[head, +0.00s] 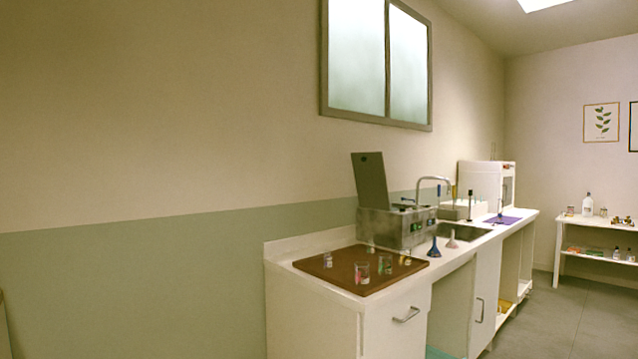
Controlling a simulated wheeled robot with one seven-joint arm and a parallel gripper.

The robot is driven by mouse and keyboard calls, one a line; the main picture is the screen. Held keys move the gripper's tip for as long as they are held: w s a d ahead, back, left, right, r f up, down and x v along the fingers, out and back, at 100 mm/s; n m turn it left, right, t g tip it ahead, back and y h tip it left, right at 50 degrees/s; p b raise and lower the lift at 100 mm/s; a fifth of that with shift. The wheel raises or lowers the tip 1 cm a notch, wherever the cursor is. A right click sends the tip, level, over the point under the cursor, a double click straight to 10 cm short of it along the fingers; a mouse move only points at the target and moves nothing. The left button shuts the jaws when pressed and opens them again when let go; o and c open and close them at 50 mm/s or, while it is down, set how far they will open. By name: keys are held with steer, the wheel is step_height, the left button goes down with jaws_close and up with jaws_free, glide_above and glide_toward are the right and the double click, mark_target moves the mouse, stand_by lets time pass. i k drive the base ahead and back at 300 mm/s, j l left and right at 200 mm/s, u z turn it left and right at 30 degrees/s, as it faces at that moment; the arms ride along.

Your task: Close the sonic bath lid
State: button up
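The sonic bath (402,226) is a grey metal box with green displays on its front. It stands on the white counter, behind a brown board. Its dark grey lid (370,181) stands up, open, tilted slightly back at the left end of the box. The inside of the bath is hidden from this low angle. My gripper is not in view, and no part of my arm shows.
The brown board (325,268) holds several small glasses and bottles. A shelf table (590,224) stands far right. Grey floor (560,310) is clear at right.

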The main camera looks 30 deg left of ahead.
mark_target(368, 167)
steer(key=u, duration=1.15)
